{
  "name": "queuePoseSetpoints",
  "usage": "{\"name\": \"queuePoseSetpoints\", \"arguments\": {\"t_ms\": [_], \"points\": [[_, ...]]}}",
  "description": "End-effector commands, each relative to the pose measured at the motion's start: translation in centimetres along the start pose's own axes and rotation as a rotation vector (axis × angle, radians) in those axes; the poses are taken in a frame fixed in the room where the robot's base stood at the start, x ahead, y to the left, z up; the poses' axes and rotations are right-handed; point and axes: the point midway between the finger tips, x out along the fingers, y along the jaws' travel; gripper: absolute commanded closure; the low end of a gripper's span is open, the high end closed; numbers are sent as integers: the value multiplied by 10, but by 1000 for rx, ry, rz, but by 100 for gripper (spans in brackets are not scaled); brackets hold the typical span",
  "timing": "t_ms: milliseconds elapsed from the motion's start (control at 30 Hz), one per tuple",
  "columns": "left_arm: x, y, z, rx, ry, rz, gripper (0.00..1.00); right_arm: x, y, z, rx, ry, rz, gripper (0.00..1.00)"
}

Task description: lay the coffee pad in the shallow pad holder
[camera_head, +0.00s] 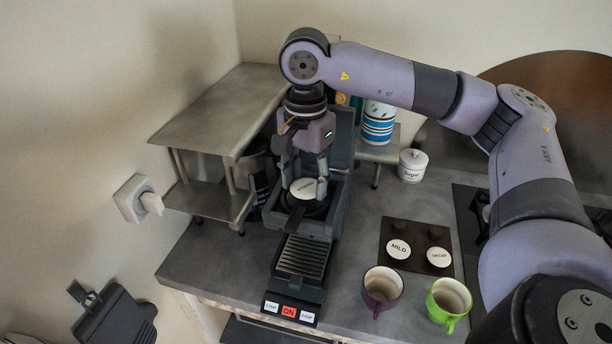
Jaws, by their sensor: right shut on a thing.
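The coffee pad (304,188) is a small white disc with a dark printed word, too small to read surely. My right gripper (304,186) points down with one finger on each side of the pad and is shut on it. The pad is over the dark round pad holder (317,208) in the open coffee machine (325,238); I cannot tell whether it touches the holder. The holder's dark handle sticks out toward the front. My left gripper is not in view.
A dark tray (416,261) with a MILD pad (398,249) and a DECAF pad (439,257) lies right of the machine. A purple cup (382,288) and a green cup (449,301) stand near the front edge. A sugar jar (412,165) and a metal shelf (222,110) are behind.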

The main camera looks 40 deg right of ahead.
Motion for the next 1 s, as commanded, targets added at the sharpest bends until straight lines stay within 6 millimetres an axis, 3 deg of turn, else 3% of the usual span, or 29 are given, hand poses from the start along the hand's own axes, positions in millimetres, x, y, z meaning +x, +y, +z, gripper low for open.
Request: {"name": "queuePoseSetpoints", "arguments": {"t_ms": [1000], "points": [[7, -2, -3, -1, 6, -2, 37, 3, 0, 0, 0, 0, -1, 65]]}}
